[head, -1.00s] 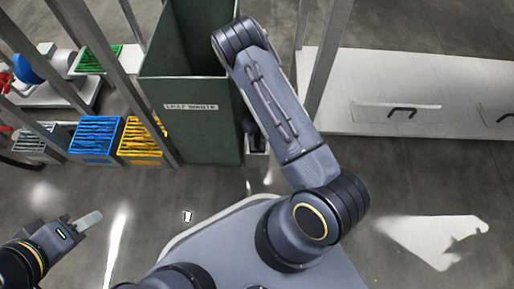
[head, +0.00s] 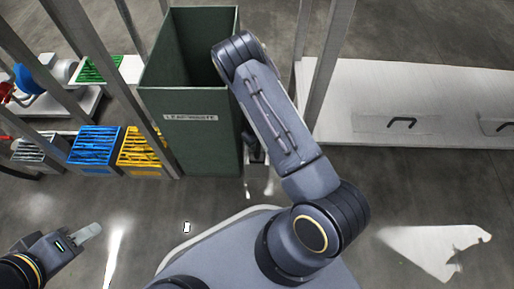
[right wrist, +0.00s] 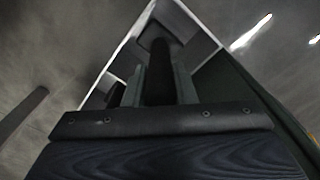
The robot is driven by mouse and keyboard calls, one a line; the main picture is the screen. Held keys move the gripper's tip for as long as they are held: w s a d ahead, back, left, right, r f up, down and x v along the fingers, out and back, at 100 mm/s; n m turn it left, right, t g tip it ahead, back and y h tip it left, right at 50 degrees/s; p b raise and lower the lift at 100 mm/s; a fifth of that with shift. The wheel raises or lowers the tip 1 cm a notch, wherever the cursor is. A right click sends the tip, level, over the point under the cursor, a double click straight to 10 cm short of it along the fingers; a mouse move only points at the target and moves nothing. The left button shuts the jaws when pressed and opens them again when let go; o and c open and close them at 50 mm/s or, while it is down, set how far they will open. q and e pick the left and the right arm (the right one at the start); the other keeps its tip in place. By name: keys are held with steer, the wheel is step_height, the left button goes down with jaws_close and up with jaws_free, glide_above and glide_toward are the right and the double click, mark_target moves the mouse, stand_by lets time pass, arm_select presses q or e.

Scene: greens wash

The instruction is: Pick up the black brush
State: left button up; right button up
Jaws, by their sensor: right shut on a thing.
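In the right wrist view, my right gripper (right wrist: 160,88) is shut on a dark, rounded handle, which I take to be the black brush (right wrist: 158,66). The handle stands between the two fingers, inside a pale-rimmed holder (right wrist: 107,82). The brush's lower end is hidden. In the head view my right forearm and the green bin's side mostly hide the right gripper, and the brush cannot be made out. My left gripper (head: 88,233) is low at the left over bare floor, away from the brush. Its fingers show edge-on, so their opening is unclear.
A tall green leaf waste bin (head: 190,140) stands directly left of my right arm. Blue (head: 95,150) and yellow (head: 140,153) crates sit left of it, behind metal posts. Floor in front is mostly clear.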

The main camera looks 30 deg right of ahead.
steer(key=r+p, duration=0.1)
steer(key=r, duration=0.3)
steer(key=r+p, duration=0.2)
steer(key=r, duration=0.2)
steer(key=r+p, duration=0.2)
steer(key=r, duration=0.2)
steer(key=shift+s+a+r, duration=0.2)
steer(key=shift+s, duration=0.1)
steer(key=s+a+p, duration=0.1)
steer(key=s+a, duration=0.3)
steer(key=s, duration=0.3)
steer(key=s+a+p, duration=0.1)
steer(key=s+a, duration=0.3)
steer(key=s, duration=0.4)
steer(key=shift+a+f, duration=0.2)
steer(key=shift+f, duration=0.05)
steer(key=shift+s, duration=0.1)
